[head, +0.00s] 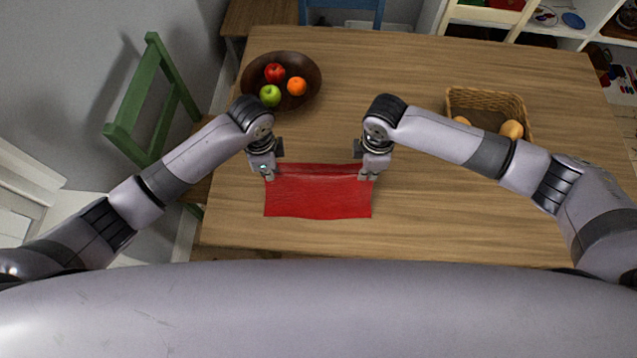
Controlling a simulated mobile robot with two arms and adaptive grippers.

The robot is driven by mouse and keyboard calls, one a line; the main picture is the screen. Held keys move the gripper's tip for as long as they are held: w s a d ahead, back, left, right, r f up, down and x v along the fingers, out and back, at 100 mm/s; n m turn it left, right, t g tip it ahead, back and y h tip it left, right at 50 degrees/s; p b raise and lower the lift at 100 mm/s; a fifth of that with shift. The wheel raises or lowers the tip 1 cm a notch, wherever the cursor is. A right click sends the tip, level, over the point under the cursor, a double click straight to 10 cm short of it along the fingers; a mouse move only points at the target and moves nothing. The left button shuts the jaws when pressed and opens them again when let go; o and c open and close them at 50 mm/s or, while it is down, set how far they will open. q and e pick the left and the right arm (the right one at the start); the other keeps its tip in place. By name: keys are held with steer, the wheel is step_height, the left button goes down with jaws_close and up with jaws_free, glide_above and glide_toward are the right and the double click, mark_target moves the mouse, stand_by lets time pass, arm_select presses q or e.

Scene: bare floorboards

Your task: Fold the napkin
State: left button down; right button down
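The red napkin (318,200) lies on the wooden table in front of me, its near part flat. A crease or raised edge runs across its far part, sagging slightly between my two grippers, with a darker red strip behind it. My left gripper (268,175) points down at the napkin's far left corner area and appears shut on the cloth. My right gripper (367,176) is at the far right corner area in the same way. The fingertips are small and partly hide the cloth at both corners.
A dark bowl (311,74) with a red apple, a green apple and an orange stands behind my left gripper. A wicker basket (525,107) with bread-like items is at the back right. The table (440,215) is clear around the napkin. A green chair (150,95) stands at the left.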

step_height(320, 180, up, 9)
steer(key=p, duration=0.7)
steer(key=shift+r, duration=0.2)
